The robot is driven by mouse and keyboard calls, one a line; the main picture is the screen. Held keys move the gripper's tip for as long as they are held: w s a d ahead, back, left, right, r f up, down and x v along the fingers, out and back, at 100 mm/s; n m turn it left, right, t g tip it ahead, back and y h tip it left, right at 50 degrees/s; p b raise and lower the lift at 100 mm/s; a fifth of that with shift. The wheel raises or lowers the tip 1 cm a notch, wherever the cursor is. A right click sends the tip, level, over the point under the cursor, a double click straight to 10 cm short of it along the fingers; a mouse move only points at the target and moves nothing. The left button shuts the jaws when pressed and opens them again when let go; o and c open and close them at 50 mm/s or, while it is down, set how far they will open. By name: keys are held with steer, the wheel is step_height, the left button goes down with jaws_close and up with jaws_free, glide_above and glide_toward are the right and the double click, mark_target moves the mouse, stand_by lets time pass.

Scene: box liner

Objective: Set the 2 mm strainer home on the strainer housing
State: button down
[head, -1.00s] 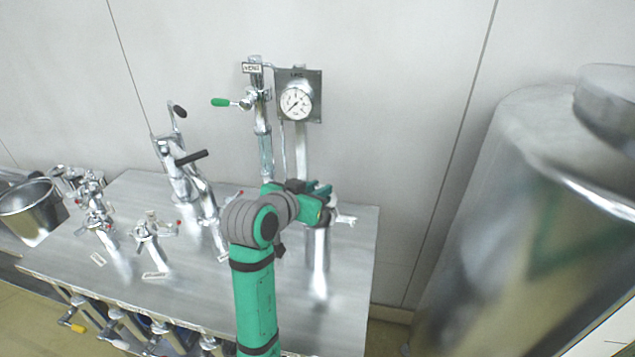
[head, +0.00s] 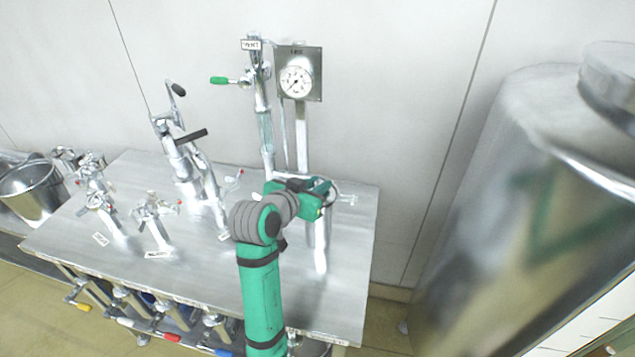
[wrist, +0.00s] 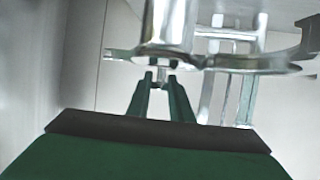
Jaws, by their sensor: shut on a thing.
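My gripper (head: 328,194) is shut at the right side of the bench, just above an upright metal post, which looks like the strainer housing (head: 321,245). In the wrist view, its two green fingers (wrist: 162,80) close on a small metal stem below a shiny metal body with side lugs (wrist: 165,28), which I take for the 2 mm strainer. In the head view, a bright metal lug (head: 349,198) sticks out right of the gripper. The gripper hides most of the join between strainer and housing, so I cannot tell whether they touch.
A pressure gauge on a plate (head: 296,82) and a green-handled valve (head: 230,80) stand behind the gripper. Lever fittings (head: 185,150) and smaller fittings (head: 152,215) stand left on the steel bench (head: 215,280). A large steel tank (head: 510,210) is at the right.

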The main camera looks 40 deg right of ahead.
steer(key=shift+f, duration=0.3)
stand_by(0.7)
steer(key=c, duration=1.5)
jaws_free()
steer(key=shift+f, duration=0.1)
steer(key=shift+a, duration=0.1)
steer(key=v, duration=1)
steer(key=shift+a, duration=0.35)
